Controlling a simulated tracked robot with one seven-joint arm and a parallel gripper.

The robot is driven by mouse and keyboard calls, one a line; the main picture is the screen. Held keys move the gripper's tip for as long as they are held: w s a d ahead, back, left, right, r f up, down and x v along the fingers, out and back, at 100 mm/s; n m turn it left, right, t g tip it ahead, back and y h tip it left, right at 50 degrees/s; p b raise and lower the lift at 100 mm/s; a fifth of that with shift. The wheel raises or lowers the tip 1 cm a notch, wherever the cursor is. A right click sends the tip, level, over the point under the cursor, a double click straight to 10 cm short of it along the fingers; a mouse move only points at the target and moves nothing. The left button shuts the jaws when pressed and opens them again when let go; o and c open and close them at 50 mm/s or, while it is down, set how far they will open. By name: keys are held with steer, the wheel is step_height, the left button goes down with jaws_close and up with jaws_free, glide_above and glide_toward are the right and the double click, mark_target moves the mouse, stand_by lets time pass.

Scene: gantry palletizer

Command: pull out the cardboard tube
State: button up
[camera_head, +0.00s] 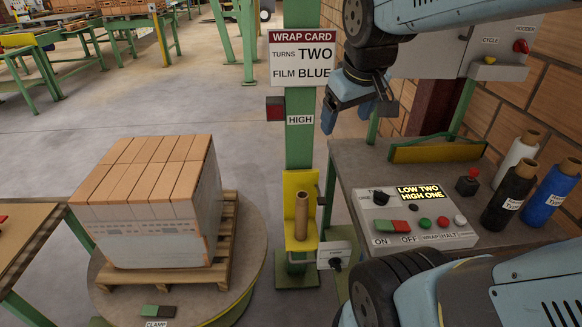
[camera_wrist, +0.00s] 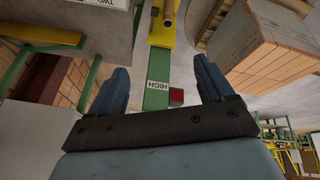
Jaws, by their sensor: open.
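The cardboard tube (camera_head: 301,215) is a brown hollow cylinder standing upright in a yellow holder (camera_head: 288,188) on the green post (camera_head: 299,153). Its end also shows at the top edge of the wrist view (camera_wrist: 168,12). My gripper (camera_head: 357,112) is open and empty, above and to the right of the tube, beside the HIGH label. In the wrist view its two blue fingers (camera_wrist: 161,75) are spread wide, with the post and HIGH label visible between them. Nothing touches the tube but its holder.
A wrapped stack of cartons (camera_head: 150,205) sits on a pallet on the round turntable (camera_head: 245,262) at left. A control box (camera_head: 415,225) and several film rolls, including a blue one (camera_head: 550,192), stand on the right bench (camera_head: 350,160). A red block (camera_head: 275,108) juts from the post.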

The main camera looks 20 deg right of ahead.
steer(key=w+f+n+g, duration=0.1)
steer(key=w+f+n, duration=0.25)
steer(key=w, duration=0.35)
steer(key=n+g, duration=0.3)
steer(key=n, duration=0.5)
glide_above(302, 204)
steer(key=s+d, duration=0.1)
steer(key=d, duration=0.1)
step_height(302, 204, down, 18)
steer(key=w+f+n, duration=0.1)
steer(key=f, duration=0.2)
steer(key=w+a+f+n, duration=0.1)
steer(key=f+n, duration=0.1)
steer(key=f, duration=0.2)
steer(key=w+f+n, duration=0.1)
steer(key=f, duration=0.3)
steer(key=shift+w+a+n+g+y, duration=0.1)
steer(key=shift+a+n+g+y, duration=0.05)
steer(key=shift+n+g+y, duration=0.15)
steer(key=shift+w+f, duration=0.1)
steer(key=shift+f, duration=0.75)
step_height(302, 204, down, 13)
steer(key=shift+f, duration=0.15)
